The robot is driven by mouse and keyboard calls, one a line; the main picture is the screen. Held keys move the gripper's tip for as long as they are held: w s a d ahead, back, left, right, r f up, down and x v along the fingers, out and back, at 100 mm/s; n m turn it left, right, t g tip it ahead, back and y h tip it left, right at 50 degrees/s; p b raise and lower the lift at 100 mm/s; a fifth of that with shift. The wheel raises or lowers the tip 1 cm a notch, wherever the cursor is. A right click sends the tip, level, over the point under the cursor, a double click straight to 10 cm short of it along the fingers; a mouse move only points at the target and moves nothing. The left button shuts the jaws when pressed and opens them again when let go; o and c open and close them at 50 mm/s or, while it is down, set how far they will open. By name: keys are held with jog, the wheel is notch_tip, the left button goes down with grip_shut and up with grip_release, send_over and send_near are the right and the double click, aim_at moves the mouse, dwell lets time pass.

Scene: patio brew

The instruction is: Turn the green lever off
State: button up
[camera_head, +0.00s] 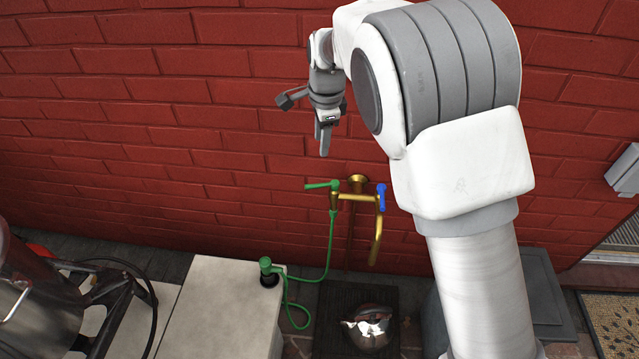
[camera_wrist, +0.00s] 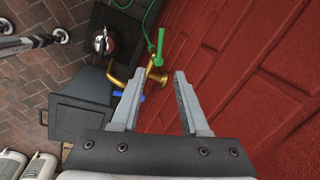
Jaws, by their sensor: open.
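The green lever (camera_head: 322,185) is on the left end of a brass tap (camera_head: 358,196) on the brick wall, and it points left. A blue lever (camera_head: 382,196) is on the tap's right end. A green hose (camera_head: 331,245) hangs below the green lever. My gripper (camera_head: 324,140) is above the tap, pointing down, apart from it. In the wrist view my gripper (camera_wrist: 158,88) is open and empty. The green lever (camera_wrist: 160,46) shows beyond the fingertips, with the brass tap (camera_wrist: 139,78) partly behind the left finger.
A pale block (camera_head: 215,300) with a green hose end (camera_head: 266,266) stands at lower left. A shiny metal kettle-like object (camera_head: 368,325) stands under the tap. A metal pot (camera_head: 35,295) is at far left. The red wall (camera_head: 150,110) is close behind the tap.

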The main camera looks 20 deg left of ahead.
aim_at(316, 185)
jog(key=w+a+f+b, duration=0.1)
jog(key=f, duration=0.5)
jog(key=f+b, duration=0.2)
jog(key=f, duration=0.4)
jog(key=w+a+f+b, duration=0.1)
jog(key=f+b, duration=0.1)
jog(key=f, duration=0.4)
jog(key=shift+w+a, duration=0.3)
jog(key=shift+a, duration=0.05)
jog(key=shift+r, duration=0.1)
grip_shut()
dwell(0.4)
